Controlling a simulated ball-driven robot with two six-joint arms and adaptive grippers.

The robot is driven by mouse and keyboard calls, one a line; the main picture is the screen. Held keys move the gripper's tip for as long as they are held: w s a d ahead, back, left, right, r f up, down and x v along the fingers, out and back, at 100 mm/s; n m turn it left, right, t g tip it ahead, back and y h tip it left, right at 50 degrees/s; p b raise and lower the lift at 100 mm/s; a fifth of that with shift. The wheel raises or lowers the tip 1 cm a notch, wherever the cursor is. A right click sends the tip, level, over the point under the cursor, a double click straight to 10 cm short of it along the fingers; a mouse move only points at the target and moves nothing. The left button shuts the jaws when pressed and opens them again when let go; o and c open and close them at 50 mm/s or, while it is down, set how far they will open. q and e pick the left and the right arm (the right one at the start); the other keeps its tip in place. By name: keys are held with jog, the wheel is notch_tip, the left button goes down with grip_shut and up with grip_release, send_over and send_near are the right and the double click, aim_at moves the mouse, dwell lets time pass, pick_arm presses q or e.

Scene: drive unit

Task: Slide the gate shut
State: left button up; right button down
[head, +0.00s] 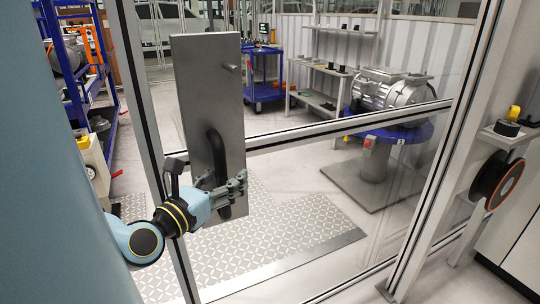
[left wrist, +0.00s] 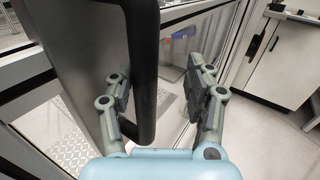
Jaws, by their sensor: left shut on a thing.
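The gate (head: 349,126) is a clear panel in a grey metal frame with a crossbar, filling the middle of the head view. A tall grey plate (head: 207,85) near its left side carries a black upright bar handle (head: 216,158). My left gripper (head: 228,187) is at the lower part of this handle and shut on it. In the left wrist view the black handle (left wrist: 143,60) passes between the two fingers of my left gripper (left wrist: 158,88), and the plate (left wrist: 82,55) is to the left. My right gripper is not in view.
Behind the panel, a silver machine unit (head: 392,91) sits on a blue round stand (head: 377,153). A blue cart (head: 263,77) and grey shelves (head: 322,103) are farther back. A patterned floor plate (head: 290,225) lies beyond the gate. A black and orange reel (head: 496,180) is at the right.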

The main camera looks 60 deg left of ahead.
pick_arm(q)
jog(key=v, duration=0.7)
jog(key=shift+d, duration=0.5)
dwell(0.3)
jog(key=shift+s, duration=0.15)
jog(key=shift+f, duration=0.1)
